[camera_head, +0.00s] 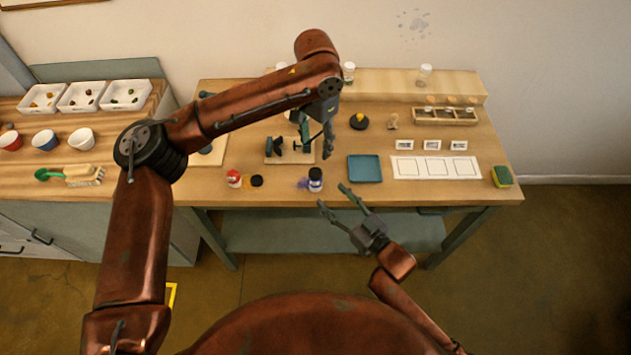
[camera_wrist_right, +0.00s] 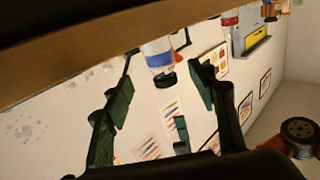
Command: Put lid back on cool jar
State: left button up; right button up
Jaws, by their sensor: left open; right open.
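A small jar with a blue and white label (camera_head: 315,180) stands upright near the front edge of the table, and its top looks dark. It also shows upside down in the right wrist view (camera_wrist_right: 158,55), between my fingers in the picture; I cannot tell whether the dark top is a lid. A red and white jar (camera_head: 234,178) stands to its left, with a round black lid-like disc (camera_head: 256,180) flat beside it. My right gripper (camera_head: 333,197) is open and empty, just in front of the blue jar. My left gripper (camera_head: 318,140) is open above the table, behind the blue jar.
A blue tray (camera_head: 365,168) and a white card sheet (camera_head: 436,167) lie to the right. A small stand (camera_head: 290,158) with dark parts sits behind the jars. A sponge (camera_head: 501,177) lies at the right edge.

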jog(key=shift+v, duration=1.65)
